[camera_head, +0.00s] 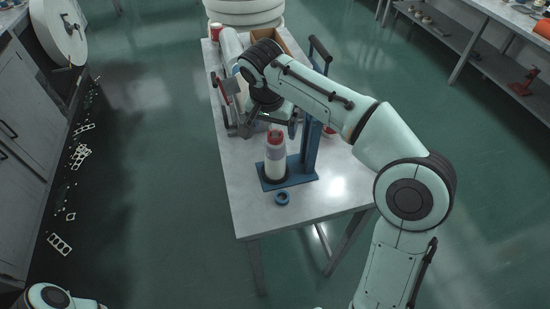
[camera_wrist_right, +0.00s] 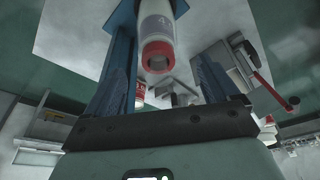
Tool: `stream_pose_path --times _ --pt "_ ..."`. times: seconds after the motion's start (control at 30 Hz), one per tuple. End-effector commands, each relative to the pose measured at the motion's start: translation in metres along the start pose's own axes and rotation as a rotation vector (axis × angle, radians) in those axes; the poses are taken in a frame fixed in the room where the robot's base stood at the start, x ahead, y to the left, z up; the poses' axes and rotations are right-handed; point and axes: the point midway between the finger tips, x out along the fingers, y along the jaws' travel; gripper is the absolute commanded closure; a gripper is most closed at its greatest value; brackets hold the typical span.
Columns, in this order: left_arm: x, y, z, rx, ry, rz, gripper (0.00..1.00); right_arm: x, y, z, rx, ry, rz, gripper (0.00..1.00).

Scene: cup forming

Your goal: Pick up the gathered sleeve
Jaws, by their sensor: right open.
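The gathered sleeve (camera_head: 276,160) is a pale upright tube with a grey band and a red rim at its top. It stands on the blue base (camera_head: 300,175) of a blue upright stand near the table's front end. My right gripper (camera_head: 276,121) is open and empty, just above the sleeve's red top. In the right wrist view the sleeve (camera_wrist_right: 157,40) shows between the two spread blue fingers of the right gripper (camera_wrist_right: 163,62), with its hollow red rim facing the camera. My left gripper is out of view.
A blue ring (camera_head: 282,198) lies on the table (camera_head: 247,208) in front of the stand. A clamp-like tool with a red handle (camera_head: 220,90), a white roll (camera_head: 231,46) and a cardboard box (camera_head: 270,36) crowd the back. The table's front end is mostly bare.

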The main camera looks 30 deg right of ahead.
Motion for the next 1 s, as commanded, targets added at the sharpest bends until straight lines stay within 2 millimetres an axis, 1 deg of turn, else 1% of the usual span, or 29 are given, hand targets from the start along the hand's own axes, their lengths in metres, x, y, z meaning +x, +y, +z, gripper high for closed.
stream_pose_path --times 0.03,0.1,0.23,0.33,0.57,0.6,0.67,0.7,0.77,0.8,1.0 --pt "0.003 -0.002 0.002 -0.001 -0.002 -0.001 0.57 0.010 0.002 0.001 0.000 -0.003 0.004 0.12" --pt "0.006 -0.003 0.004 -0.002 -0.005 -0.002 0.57 0.022 0.003 0.003 0.000 -0.003 0.006 0.12" --pt "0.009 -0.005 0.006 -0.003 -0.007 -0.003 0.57 0.039 0.002 0.003 0.000 -0.002 0.004 0.12" --pt "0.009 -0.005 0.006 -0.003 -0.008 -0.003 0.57 0.045 0.002 0.003 -0.001 -0.002 0.002 0.12" --pt "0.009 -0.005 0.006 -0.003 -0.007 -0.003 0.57 0.045 0.001 0.002 0.000 -0.001 0.000 0.12" --pt "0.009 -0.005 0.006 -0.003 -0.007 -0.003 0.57 0.045 0.001 0.002 0.000 0.000 0.000 0.25" --pt "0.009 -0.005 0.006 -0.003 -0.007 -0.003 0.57 0.045 0.001 0.002 0.000 0.000 0.000 0.44" --pt "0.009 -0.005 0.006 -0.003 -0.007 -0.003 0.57 0.045 0.001 0.002 0.000 -0.001 0.000 0.57" --pt "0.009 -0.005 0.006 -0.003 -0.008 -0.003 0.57 0.045 0.001 0.002 0.000 0.000 0.000 0.77" --pt "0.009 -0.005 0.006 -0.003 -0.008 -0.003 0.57 0.045 0.001 0.002 0.000 -0.001 0.000 0.89" --pt "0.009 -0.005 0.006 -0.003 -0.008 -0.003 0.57 0.044 0.001 0.002 0.000 0.000 0.000 0.89"
